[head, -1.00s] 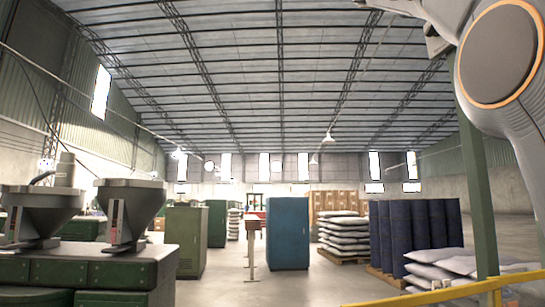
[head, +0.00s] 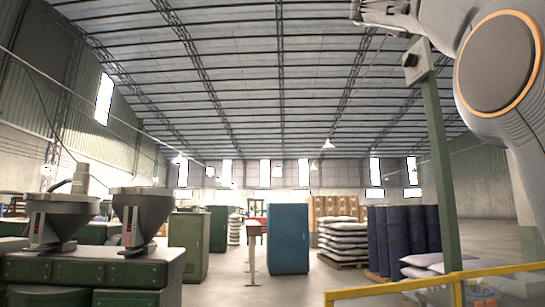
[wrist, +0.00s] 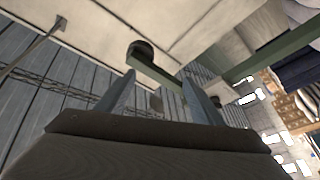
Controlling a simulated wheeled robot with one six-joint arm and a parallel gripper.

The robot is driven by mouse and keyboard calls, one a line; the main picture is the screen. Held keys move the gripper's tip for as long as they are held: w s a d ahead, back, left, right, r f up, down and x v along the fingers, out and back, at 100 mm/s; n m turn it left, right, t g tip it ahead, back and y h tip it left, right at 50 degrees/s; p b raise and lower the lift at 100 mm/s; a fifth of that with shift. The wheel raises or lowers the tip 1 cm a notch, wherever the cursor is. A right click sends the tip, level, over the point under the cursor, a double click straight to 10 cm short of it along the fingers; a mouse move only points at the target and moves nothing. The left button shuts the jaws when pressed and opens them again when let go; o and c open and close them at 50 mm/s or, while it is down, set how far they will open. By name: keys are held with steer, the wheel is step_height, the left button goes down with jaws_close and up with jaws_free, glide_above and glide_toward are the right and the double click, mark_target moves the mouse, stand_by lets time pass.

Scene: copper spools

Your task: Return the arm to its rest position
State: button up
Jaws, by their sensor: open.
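My grey arm (head: 500,65), with an orange-ringed joint, fills the upper right of the head view. The fingers point up towards the roof and wall. A green post (wrist: 160,70) with a dark round part passes behind the fingertips, apparently without contact, though the gap is hard to judge.
A green post (head: 437,170) with a grey box (head: 417,62) stands close to my arm at right. A yellow rail (head: 400,287) crosses the lower right. Hopper machines (head: 90,270) stand at left. A blue cabinet (head: 288,238) stands mid-floor, with open floor before it.

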steer(key=w+a+f+n+t+y+p, duration=0.25)
steer(key=w+f+n+y, duration=0.35)
steer(key=w+f, duration=1.1)
steer(key=w+a+f+n+g+y+p, duration=0.1)
steer(key=a+f+n+y, duration=0.15)
steer(key=f, duration=1.25)
steer(key=w+a+f+n+y+p, duration=0.1)
steer(key=a+f+y, duration=0.3)
steer(key=f, duration=1.1)
steer(key=s+a+f+g+y+p, duration=0.1)
steer(key=s+a+f+y, duration=0.2)
steer(key=f, duration=0.5)
steer(key=s+a+f+g+p, duration=0.1)
steer(key=s+a+f+g, duration=0.15)
steer(key=s+f, duration=0.45)
steer(key=s+a+f+g+y+p, duration=0.1)
steer(key=s+a+f+y, duration=0.15)
steer(key=f, duration=0.75)
steer(key=s+a+f+m+g+y+p, duration=0.1)
steer(key=s+a+f+g, duration=0.1)
steer(key=s+a+f, duration=0.2)
steer(key=s+a+f+m+g+y, duration=0.1)
steer(key=s+a+f, duration=0.3)
steer(key=s+f, duration=0.7)
steer(key=s+g, duration=0.1)
steer(key=s, duration=0.6)
steer(key=shift+s+p, duration=0.35)
steer(key=shift+s, duration=0.05)
steer(key=shift+f, duration=0.1)
